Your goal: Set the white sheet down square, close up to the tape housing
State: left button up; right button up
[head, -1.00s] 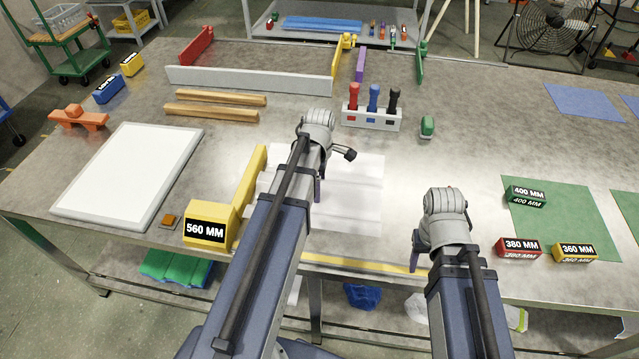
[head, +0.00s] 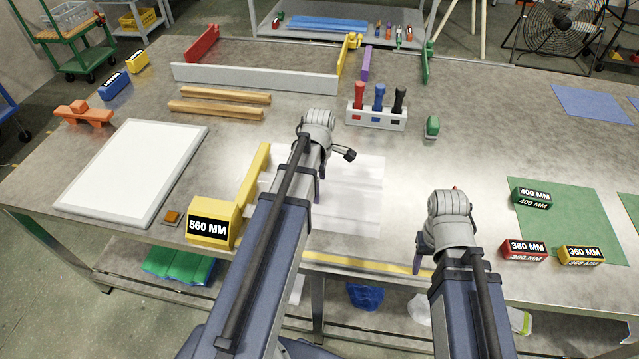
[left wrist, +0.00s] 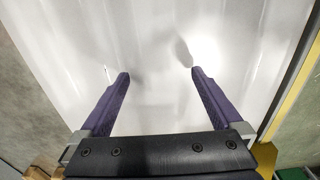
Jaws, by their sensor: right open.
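The white sheet (head: 352,195) lies at the table's front middle, partly hidden by my left arm. The yellow tape housing (head: 232,218), marked 560 MM, stands left of it with a yellow bar running back. A strip of the sheet shows beside that bar; any gap is hard to judge. My left gripper (head: 317,188) is over the sheet. In the left wrist view its purple fingers (left wrist: 158,75) are wide apart over the white surface, with nothing seen between them; contact is unclear. My right gripper (head: 420,260) is open by the front edge, right of the sheet.
A yellow strip (head: 350,262) runs along the front edge. A white panel (head: 130,172) lies at left, a small orange block (head: 172,217) near it. Behind stand a tool holder (head: 376,118) and wood bars (head: 215,108). Labelled blocks (head: 523,250) and a green mat (head: 570,215) are at right.

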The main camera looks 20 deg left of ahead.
pick_arm(q)
jog(key=shift+r, duration=0.1)
notch_tip(320, 180, up, 8)
jog(key=p, duration=0.8)
pick_arm(e)
notch_tip(320, 180, up, 8)
pick_arm(q)
jog(key=shift+d+f, duration=0.1)
jog(key=shift+f, duration=0.1)
pick_arm(e)
jog(key=shift+f, duration=0.1)
pick_arm(q)
jog(key=s+d+m, duration=0.6)
jog(key=d+m, duration=0.5)
jog(key=m, duration=0.1)
jog(key=s+d+m+y, duration=0.1)
jog(key=s+d+m, duration=0.5)
jog(key=d+m, duration=0.5)
jog(key=shift+s+m, duration=0.25)
jog(key=shift+m, duration=0.65)
jog(key=shift+r, duration=0.1)
